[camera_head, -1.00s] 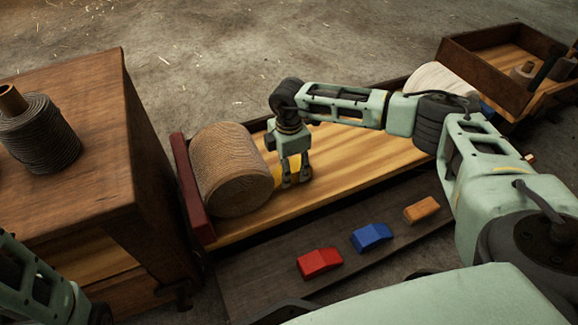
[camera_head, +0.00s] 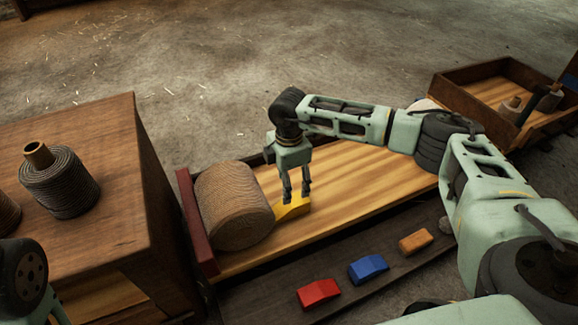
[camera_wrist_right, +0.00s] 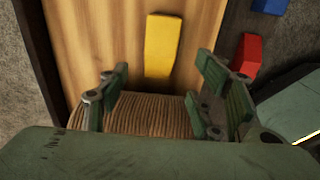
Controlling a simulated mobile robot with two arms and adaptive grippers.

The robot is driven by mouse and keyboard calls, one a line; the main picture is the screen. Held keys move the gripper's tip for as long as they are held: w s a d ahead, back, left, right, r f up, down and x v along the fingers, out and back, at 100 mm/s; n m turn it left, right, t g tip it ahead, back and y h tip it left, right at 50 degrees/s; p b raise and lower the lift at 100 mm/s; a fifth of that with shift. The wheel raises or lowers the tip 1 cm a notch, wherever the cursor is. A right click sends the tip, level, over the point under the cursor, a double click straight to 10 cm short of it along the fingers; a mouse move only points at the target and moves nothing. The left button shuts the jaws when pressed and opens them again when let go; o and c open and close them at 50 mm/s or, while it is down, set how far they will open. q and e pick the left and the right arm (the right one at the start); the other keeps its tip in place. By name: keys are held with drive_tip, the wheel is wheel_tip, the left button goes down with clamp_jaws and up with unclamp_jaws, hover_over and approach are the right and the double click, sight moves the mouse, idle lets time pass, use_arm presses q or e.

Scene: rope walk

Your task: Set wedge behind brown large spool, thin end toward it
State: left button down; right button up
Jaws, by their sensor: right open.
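The brown large spool (camera_head: 234,206) lies on its side at the left end of the striped wooden bed, by the dark red end board (camera_head: 196,222). The yellow wedge (camera_head: 291,210) lies on the bed just right of the spool. In the right wrist view the wedge (camera_wrist_right: 163,48) is close to the spool (camera_wrist_right: 148,114); I cannot tell whether they touch. My right gripper (camera_head: 297,198) is open and empty, fingers pointing down over the wedge. In the wrist view its fingers (camera_wrist_right: 160,98) stand apart. My left gripper is out of view; only part of my left arm shows.
A red block (camera_head: 318,294), a blue block (camera_head: 368,269) and an orange block (camera_head: 415,242) lie on the dark lower board in front. A cabinet (camera_head: 110,140) with a dark grey spool (camera_head: 60,182) stands left. An open crate (camera_head: 480,85) is at the back right.

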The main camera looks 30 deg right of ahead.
drive_tip(key=shift+r+p, duration=0.55)
drive_tip(key=shift+r, duration=0.95)
